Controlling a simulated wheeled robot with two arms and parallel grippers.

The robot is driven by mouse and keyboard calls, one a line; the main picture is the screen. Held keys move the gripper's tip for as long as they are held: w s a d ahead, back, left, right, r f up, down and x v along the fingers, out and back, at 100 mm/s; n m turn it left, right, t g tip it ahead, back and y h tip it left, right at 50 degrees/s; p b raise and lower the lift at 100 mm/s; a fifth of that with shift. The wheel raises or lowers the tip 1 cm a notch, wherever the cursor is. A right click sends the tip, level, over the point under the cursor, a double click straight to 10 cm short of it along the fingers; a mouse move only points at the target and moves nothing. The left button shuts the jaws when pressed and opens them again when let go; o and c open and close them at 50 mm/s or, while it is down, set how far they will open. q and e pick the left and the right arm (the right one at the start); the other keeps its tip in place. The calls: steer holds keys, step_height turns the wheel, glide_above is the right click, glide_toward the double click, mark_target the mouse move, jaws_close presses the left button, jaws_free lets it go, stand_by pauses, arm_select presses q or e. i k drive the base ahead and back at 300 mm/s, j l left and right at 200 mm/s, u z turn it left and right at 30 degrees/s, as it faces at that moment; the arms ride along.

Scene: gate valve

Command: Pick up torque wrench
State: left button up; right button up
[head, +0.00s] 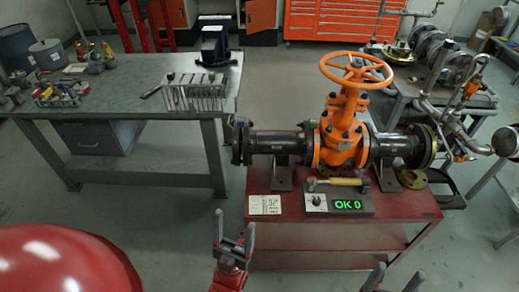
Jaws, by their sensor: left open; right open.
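A tool with a yellow handle (346,182) and a dark head lies across the grey box with a green "OK 0" display (347,205) on the red cart; it may be the torque wrench, but it is too small to be sure. My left gripper (235,226) is open and empty, in front of the cart's left part, pointing up the picture. My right gripper (399,273) is open at the bottom edge, mostly cut off, with only its fingertips showing. Both grippers are apart from the tool.
An orange gate valve (342,142) with a handwheel and dark pipe flanges stands on the red cart (408,208). A white card (265,205) lies at its left. The workbench (130,111) at left holds a tool rack (193,95) and a vise (215,42).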

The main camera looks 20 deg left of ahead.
mark_target(312, 181)
steer(key=i+j+z, duration=0.35)
steer(key=z, duration=0.15)
steer(key=i+j+z, duration=0.1)
steer(key=i+j, duration=0.4)
